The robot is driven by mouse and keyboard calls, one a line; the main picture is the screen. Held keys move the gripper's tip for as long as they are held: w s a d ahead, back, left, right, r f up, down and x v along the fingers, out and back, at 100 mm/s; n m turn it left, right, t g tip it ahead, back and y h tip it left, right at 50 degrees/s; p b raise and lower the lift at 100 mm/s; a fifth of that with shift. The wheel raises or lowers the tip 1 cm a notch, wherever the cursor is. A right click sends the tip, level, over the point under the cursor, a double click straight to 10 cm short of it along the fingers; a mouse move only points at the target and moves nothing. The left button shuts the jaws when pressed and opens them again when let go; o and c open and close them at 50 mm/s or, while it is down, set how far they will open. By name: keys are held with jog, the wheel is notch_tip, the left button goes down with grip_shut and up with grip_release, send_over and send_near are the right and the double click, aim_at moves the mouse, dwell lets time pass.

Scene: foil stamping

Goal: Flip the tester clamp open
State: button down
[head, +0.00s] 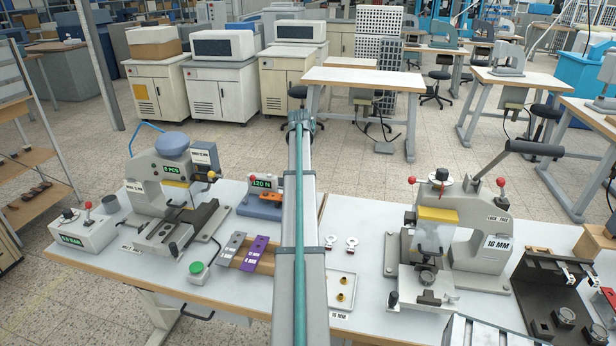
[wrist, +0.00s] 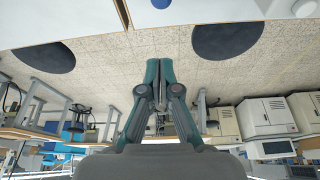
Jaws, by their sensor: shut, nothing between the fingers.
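What looks like the tester is a small grey unit (head: 261,182) with a green display that seems to read 120 N. It stands at the back of the left table, left of my arm. An orange part (head: 270,197) and a small red knob show on it. Its clamp is too small to make out, so I cannot tell how it stands. My gripper (head: 301,117) is raised in front of the background, well away from the tester. In the wrist view my gripper (wrist: 159,62) is shut and empty. The tester does not show in that view.
Left of the tester stands a press (head: 172,168); grey and purple plates (head: 258,253) lie in front. Right of my arm are a tray (head: 341,290) with brass pieces and a large lever press (head: 455,232). My arm hides the table's middle.

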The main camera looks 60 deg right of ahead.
jog(key=shift+b+v, duration=0.35)
jog(key=shift+v, duration=1.75)
jog(key=shift+d, duration=0.1)
